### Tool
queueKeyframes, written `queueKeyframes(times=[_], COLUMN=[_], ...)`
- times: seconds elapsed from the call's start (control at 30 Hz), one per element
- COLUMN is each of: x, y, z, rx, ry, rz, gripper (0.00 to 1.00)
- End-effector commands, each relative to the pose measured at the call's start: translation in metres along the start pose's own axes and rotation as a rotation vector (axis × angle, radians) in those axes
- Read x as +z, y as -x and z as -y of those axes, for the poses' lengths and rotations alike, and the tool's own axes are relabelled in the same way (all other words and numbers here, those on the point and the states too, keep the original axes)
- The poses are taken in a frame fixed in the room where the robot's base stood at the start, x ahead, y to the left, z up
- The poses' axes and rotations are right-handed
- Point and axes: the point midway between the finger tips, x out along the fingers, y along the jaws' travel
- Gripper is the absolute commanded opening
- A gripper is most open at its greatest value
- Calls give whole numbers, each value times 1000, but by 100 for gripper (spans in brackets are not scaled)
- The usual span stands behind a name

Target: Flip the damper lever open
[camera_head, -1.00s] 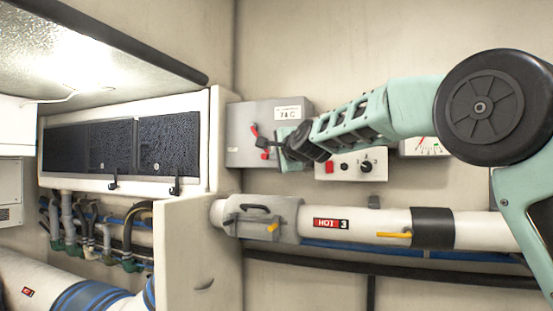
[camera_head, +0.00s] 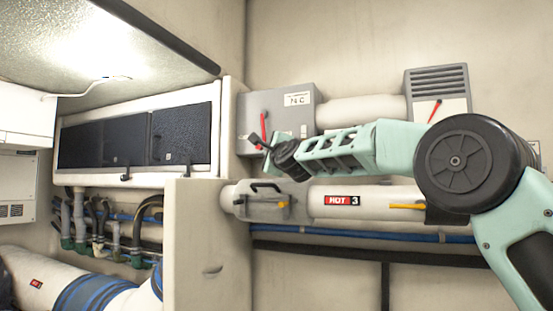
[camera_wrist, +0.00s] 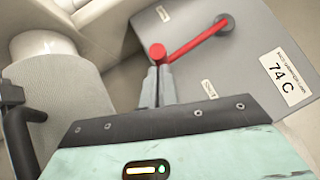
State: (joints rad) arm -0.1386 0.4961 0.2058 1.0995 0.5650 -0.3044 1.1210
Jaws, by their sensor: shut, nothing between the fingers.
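The damper lever (camera_head: 264,126) is a thin red bar on the front of a grey box (camera_head: 300,118) on the back wall. In the wrist view the lever (camera_wrist: 195,41) runs from a dark round pivot at upper right to a red knob at lower left. My gripper (camera_head: 254,140) is in front of the box's lower left part. In the wrist view its fingers (camera_wrist: 157,85) are shut and empty, with the tips right below the knob. I cannot tell whether they touch it. A small label (camera_wrist: 208,90), seemingly "SHUT", lies right of the fingers.
A pale duct (camera_head: 390,196) marked HOT 3, with a clamp box (camera_head: 262,203) and yellow handles, runs below my arm. A vented box (camera_head: 437,82) with another red lever is at right. A cabinet (camera_head: 135,140) stands left. The wrist view shows a black handle (camera_wrist: 18,125) at left.

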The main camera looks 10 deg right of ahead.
Motion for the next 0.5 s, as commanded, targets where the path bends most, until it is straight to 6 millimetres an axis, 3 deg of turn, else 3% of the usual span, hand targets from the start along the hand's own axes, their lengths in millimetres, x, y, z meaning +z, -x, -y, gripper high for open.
queueKeyframes(times=[0.5], x=[41], y=[-38], z=[-25], rx=[9], ry=[5], rz=[5], gripper=[0])
